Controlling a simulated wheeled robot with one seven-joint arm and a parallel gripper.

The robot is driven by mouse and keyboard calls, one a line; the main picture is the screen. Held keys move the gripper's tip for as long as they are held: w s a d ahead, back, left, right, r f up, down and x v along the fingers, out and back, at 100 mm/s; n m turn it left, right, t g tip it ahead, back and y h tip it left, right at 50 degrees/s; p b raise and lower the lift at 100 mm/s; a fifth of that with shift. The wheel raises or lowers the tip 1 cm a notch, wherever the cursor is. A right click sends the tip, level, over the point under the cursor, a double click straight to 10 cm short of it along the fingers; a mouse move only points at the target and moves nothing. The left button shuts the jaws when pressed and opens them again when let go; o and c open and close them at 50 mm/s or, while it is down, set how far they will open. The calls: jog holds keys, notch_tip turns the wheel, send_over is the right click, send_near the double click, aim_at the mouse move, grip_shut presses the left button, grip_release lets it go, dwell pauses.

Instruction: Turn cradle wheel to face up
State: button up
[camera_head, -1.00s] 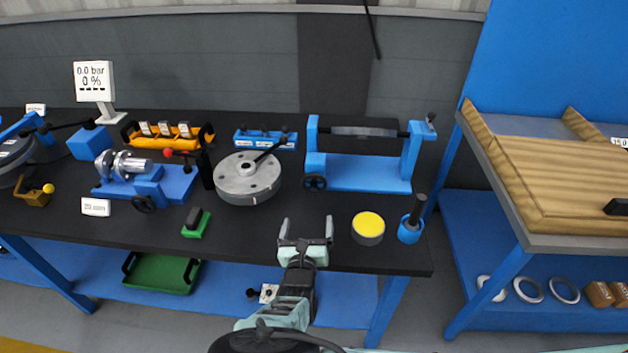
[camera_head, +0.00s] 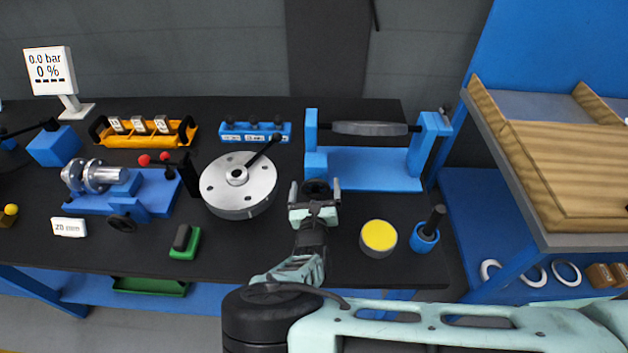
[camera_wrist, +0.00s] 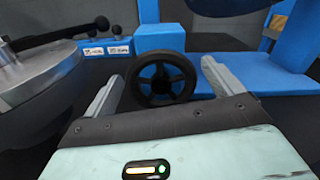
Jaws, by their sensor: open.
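The cradle (camera_head: 370,168) is a blue frame with two uprights at the back right of the black bench. A grey disc-like part (camera_head: 370,128) is held on a shaft between the uprights. The cradle's black spoked handwheel (camera_wrist: 161,80) is on its front left; in the head view it is partly hidden behind my gripper. My gripper (camera_head: 315,186) is open, with one finger on each side of the handwheel in the wrist view. Nothing is between the fingers except the wheel in line with them; I cannot tell whether they touch it.
A round grey flanged part (camera_head: 222,190) with a black lever stands close left of my gripper. A yellow-topped puck (camera_head: 379,236) and a blue cup with a black handle (camera_head: 426,238) stand to the right. A green-based block (camera_head: 185,242) lies front left.

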jog(key=c, duration=1)
jog(key=shift+f+n+b, duration=0.1)
jog(key=shift+n+b, duration=0.4)
jog(key=shift+n, duration=0.5)
jog(key=shift+n+b, duration=0.6)
jog(key=shift+n, duration=1.4)
jog(key=o, duration=1)
